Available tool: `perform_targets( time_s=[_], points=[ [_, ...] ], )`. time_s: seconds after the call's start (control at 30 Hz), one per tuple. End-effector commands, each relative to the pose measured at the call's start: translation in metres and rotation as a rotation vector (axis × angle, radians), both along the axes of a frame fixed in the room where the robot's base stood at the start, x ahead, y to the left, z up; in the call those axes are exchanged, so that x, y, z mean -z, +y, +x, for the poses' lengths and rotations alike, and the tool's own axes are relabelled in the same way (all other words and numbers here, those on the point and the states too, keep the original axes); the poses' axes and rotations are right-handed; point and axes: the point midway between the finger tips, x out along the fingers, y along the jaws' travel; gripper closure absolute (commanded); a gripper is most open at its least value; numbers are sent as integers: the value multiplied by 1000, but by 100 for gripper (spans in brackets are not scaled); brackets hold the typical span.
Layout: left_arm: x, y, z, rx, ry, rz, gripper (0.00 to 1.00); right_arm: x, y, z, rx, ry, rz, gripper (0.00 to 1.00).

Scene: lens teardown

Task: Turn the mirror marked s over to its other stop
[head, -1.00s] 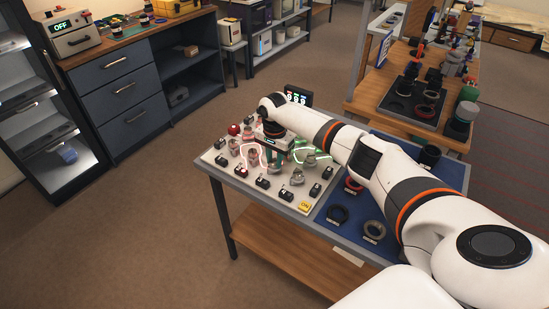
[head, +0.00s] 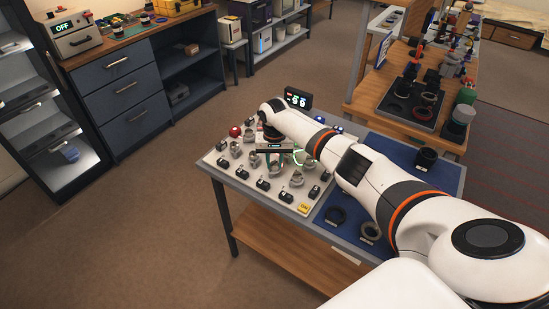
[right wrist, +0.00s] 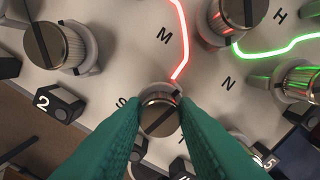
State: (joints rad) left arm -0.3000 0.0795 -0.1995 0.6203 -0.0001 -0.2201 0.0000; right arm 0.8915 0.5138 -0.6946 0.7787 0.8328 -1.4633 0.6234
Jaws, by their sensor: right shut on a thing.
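The mirror marked S (right wrist: 160,118) is a round metal knob with a dark line across its top, beside the letter S on the pale board in the right wrist view. A red light line comes down from the top and ends at it. The green fingers of my right gripper (right wrist: 158,125) are on either side of it and shut on it. In the head view my right gripper (head: 272,158) is low over the board (head: 232,172), and I cannot make out the held mirror there. My left gripper is not in view.
Other mirror knobs (right wrist: 56,45) stand close by, near letters M, N and H. Numbered black blocks (right wrist: 58,103) line the board's edge. A display (head: 298,98) stands behind, a red button (head: 235,131) at the left. Dark rings (head: 336,215) lie on the blue mat (head: 395,148).

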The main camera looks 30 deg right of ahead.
Motion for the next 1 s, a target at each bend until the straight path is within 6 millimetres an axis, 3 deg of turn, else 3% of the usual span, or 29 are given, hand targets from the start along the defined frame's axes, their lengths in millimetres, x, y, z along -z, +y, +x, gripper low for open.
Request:
perform_targets(
  time_s=[0.6,1.0],
  points=[
    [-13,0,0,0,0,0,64,-1,1,1,-581,-2,1,96],
    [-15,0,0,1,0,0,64,-2,1,1,-873,-4,0,96]
  ],
)
